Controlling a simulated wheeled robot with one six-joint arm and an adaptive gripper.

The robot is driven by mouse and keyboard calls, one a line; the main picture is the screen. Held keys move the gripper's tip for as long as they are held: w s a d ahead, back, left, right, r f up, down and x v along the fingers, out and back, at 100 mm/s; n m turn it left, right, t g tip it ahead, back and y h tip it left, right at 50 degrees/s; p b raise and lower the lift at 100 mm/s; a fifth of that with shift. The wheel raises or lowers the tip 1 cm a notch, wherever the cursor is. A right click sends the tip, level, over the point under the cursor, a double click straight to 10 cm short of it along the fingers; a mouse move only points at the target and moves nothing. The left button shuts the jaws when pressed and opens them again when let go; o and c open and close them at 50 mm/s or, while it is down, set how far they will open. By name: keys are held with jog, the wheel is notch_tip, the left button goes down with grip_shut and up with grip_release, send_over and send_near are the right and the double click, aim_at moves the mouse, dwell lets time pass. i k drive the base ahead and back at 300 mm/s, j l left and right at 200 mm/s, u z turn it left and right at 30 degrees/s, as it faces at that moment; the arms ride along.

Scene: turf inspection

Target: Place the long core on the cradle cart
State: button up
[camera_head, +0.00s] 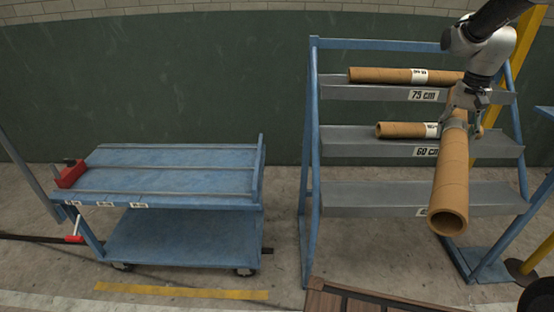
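My gripper (466,118) is at the right, in front of the rack. Its fingers are closed around a brown cardboard core (451,185) near the core's far end. The core points toward the camera with its open end low, in front of the shelves. The blue cradle cart (180,181) stands on the left, well apart from my gripper. Its top deck has long raised rails and carries no core. White labels are on its front edge.
The blue rack (313,150) has three grey shelves. One core (375,75) lies on the top "75 cm" shelf, a shorter one (400,130) on the "60 cm" shelf. A red block (70,174) sits at the cart's left end. Floor between cart and rack is clear.

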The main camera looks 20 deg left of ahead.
aim_at(162, 188)
jog(key=k+j+u, duration=0.15)
jog(key=j, duration=0.55)
jog(key=j+u, duration=0.15)
jog(key=j, duration=0.55)
jog(key=i+j, duration=0.15)
jog(key=j, duration=0.25)
jog(key=i+j, duration=0.15)
jog(key=j, duration=0.2)
jog(key=i+j+u, duration=0.1)
jog(key=j, duration=0.3)
jog(key=i+j, duration=0.25)
jog(key=j, duration=0.15)
jog(key=i+j, duration=0.2)
jog(key=j, duration=0.15)
jog(key=i+j+u, duration=0.1)
jog(key=j, duration=0.3)
jog(key=i, duration=0.05)
